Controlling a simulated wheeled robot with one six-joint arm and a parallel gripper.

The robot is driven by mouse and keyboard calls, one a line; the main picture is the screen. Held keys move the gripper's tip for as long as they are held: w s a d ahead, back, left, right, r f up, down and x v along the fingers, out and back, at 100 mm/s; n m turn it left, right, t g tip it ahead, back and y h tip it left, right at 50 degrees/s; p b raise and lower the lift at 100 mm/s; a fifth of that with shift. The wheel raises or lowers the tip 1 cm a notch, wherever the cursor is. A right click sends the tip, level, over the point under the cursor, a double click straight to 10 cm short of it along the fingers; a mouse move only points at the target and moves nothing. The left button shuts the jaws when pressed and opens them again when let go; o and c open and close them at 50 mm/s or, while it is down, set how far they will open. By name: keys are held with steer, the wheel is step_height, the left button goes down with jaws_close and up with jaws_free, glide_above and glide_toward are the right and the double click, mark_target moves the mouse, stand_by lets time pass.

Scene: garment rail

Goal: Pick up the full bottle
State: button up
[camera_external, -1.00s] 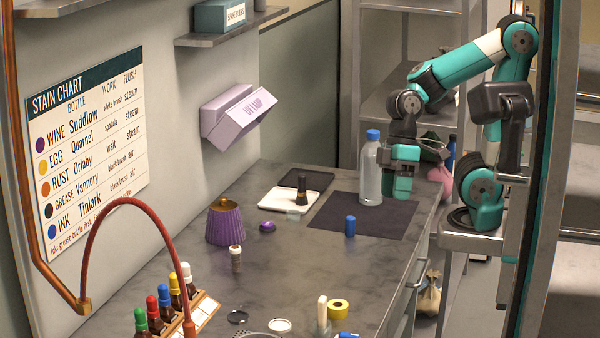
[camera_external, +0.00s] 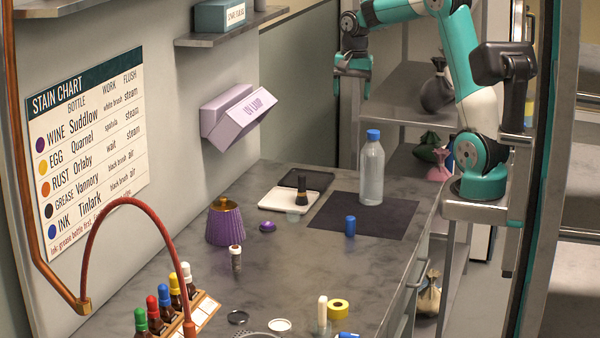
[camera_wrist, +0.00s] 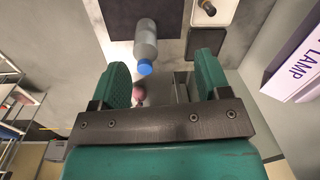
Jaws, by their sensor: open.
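A tall clear bottle with a blue cap (camera_external: 371,172) stands upright on the dark mat (camera_external: 330,220) near the far right of the bench. How full it is I cannot tell. It also shows in the wrist view (camera_wrist: 146,45), seen from above, ahead of the jaws and with its cap toward them. My gripper (camera_external: 352,84) is raised well above the bench, up and to the left of the bottle, apart from it. In the wrist view the two green fingers (camera_wrist: 160,72) are spread with nothing held between them.
A small blue bottle (camera_external: 350,226) stands on the mat's front edge. A purple pleated shade (camera_external: 225,222) and dropper bottles (camera_external: 165,300) stand nearer. A UV lamp (camera_external: 238,112) juts from the wall.

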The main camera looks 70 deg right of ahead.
steer(key=s+d+r+m+p, duration=0.1)
steer(key=s+d+r+m, duration=0.15)
steer(key=d+m, duration=0.65)
steer(key=n+p, duration=0.2)
steer(key=p, duration=0.1)
glide_toward(373, 131)
steer(key=shift+g, duration=0.3)
steer(key=f, duration=0.5)
steer(key=shift+w+a+f, duration=0.1)
steer(key=shift+w+a, duration=0.1)
steer(key=shift+a, duration=0.1)
steer(key=shift+n, duration=0.3)
steer(key=shift+d+f+p, duration=0.15)
steer(key=shift+f+p, duration=0.55)
steer(key=shift+f, duration=0.7)
steer(key=shift+d+f+p, duration=0.15)
steer(key=shift+f+p, duration=0.5)
steer(key=shift+f, duration=0.8)
steer(key=shift+w, duration=0.1)
jaws_close()
